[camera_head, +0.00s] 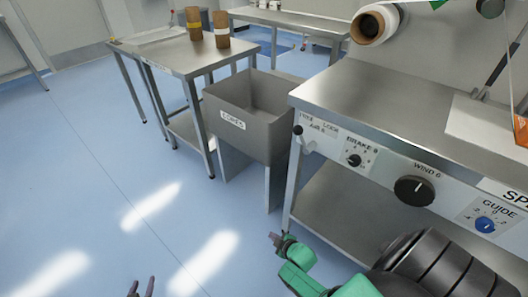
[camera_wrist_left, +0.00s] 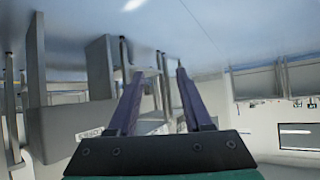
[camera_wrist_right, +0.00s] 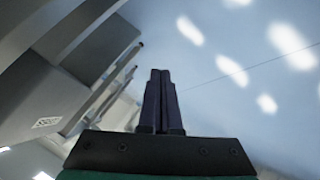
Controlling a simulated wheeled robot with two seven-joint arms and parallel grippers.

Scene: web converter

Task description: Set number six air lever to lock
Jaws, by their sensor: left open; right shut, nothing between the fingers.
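The number six air lever (camera_head: 299,131) is at the left end of the machine's front panel, below the words FREE and LOCK and beside AIR 6. It shows a black knob and a pale part; its exact setting is too small to tell. My right gripper (camera_head: 275,239) is shut and empty, below and left of the lever and apart from it. It also shows shut in the right wrist view (camera_wrist_right: 160,72). My left gripper (camera_head: 142,288) is open and empty at the bottom edge, far from the lever; its spread fingers show in the left wrist view (camera_wrist_left: 158,72).
The panel also holds a BRAKE 6 knob (camera_head: 354,160), a large WIND 6 knob (camera_head: 414,190) and a blue GUIDE knob (camera_head: 485,224). A grey CORES bin (camera_head: 262,100) stands left of the machine. A steel table (camera_head: 190,55) stands behind. The floor at left is clear.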

